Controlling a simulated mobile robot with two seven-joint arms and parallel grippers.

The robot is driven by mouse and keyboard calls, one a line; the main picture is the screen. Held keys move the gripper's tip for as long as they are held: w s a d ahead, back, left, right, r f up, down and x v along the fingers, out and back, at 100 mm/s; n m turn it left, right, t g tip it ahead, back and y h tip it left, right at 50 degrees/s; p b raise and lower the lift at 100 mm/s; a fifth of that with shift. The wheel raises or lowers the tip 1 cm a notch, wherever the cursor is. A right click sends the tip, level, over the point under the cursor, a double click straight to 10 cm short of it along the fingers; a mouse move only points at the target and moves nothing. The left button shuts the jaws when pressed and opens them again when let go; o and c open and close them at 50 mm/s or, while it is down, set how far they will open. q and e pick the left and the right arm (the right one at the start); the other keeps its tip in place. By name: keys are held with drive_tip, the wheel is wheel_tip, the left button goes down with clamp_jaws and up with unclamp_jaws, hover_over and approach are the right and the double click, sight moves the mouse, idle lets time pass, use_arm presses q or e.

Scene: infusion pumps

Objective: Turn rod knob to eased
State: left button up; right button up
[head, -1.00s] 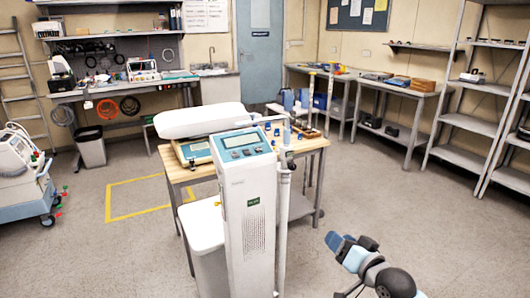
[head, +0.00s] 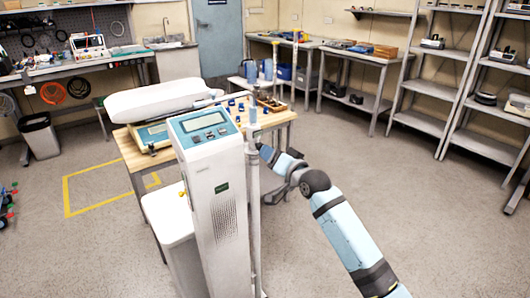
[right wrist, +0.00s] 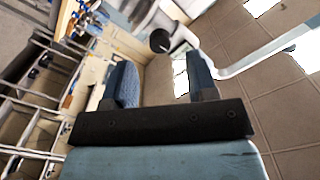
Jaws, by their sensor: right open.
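A white column with a teal display panel (head: 205,125) stands in the middle of the head view. A pale upright rod (head: 253,200) runs along its right side. In the right wrist view a dark round knob end (right wrist: 160,40) shows on a white bracket, just beyond and between my fingertips. The knob cannot be made out clearly in the head view. My right gripper (head: 264,151) is beside the upper rod, on its right. In the wrist view its two blue fingers are apart (right wrist: 161,72), with nothing visible held between them. My left gripper is not in view.
A wooden table (head: 132,152) with a white padded scale and small blue items stands behind the column. A white bin-like box (head: 170,215) is left of the column. Shelves (head: 440,75) line the right wall. The floor at right is open.

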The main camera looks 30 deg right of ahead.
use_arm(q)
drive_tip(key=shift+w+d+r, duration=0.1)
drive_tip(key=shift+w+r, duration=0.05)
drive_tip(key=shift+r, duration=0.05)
use_arm(e)
drive_tip(key=w, duration=0.3)
drive_tip(key=shift+w+a, duration=0.25)
drive_tip(key=shift+w, duration=0.1)
drive_tip(key=c, duration=0.9)
drive_tip(key=shift+c, duration=0.2)
